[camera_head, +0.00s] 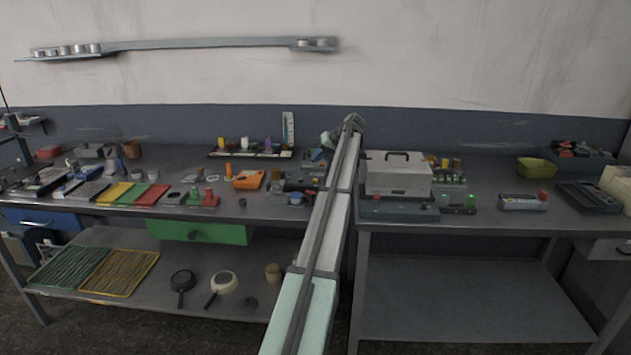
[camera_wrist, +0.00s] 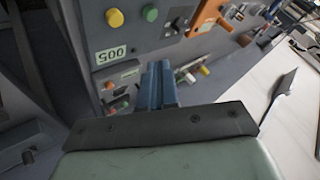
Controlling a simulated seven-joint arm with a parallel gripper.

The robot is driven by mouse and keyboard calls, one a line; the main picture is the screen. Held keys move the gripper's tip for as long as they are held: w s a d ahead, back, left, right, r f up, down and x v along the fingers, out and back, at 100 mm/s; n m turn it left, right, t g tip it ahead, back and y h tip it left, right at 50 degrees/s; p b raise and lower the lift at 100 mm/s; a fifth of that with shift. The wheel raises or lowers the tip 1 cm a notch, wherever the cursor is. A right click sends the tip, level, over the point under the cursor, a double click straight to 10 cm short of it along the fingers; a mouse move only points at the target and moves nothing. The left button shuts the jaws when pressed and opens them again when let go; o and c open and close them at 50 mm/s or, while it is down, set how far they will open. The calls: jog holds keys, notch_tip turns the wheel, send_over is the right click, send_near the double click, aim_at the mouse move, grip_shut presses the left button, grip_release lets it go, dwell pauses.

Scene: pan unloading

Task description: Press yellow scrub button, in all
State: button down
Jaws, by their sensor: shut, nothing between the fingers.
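A round yellow button (camera_wrist: 115,18) sits on a grey panel near the top left of the wrist view. A green button (camera_wrist: 150,13) is just to its right, and a "005" label (camera_wrist: 110,54) is below it. I cannot read any word naming the scrub button. My gripper (camera_wrist: 158,70) is shut and empty, its blue-grey fingers pointing toward the panels. In the picture the fingertips are below and right of the yellow button, apart from it. In the head view the arm reaches to the back of the bench, and the fingers cannot be made out.
A lower panel in the wrist view has a red button (camera_wrist: 109,85) left of the fingers. An orange device (camera_wrist: 208,16) is at upper right. In the head view, a light box with a handle (camera_head: 397,175) stands right of my arm, and small items crowd the bench.

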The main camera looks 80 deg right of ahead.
jog(key=shift+f, duration=3.15)
jog(key=shift+f, duration=0.95)
dwell(0.4)
jog(key=shift+r, duration=0.95)
jog(key=shift+r, duration=0.1)
jog(key=shift+r, duration=2.4)
